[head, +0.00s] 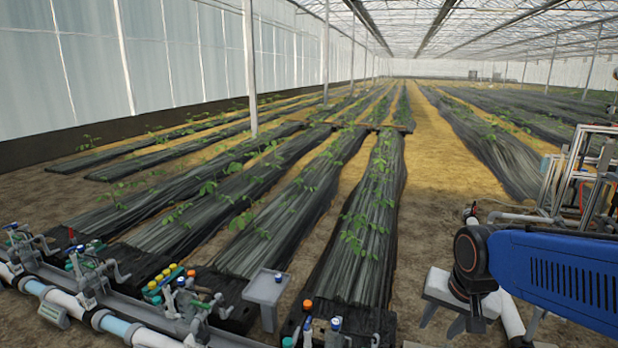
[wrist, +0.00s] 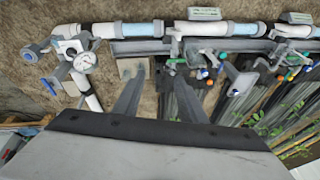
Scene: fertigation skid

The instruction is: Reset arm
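A wide grey part of my own wrist fills the bottom of that view.
A pipe manifold (head: 62,300) with valves runs along the lower left. A pressure gauge (wrist: 84,62) sits at its end. A metal frame (head: 585,175) is at right. Plant rows (head: 370,210) extend beyond.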

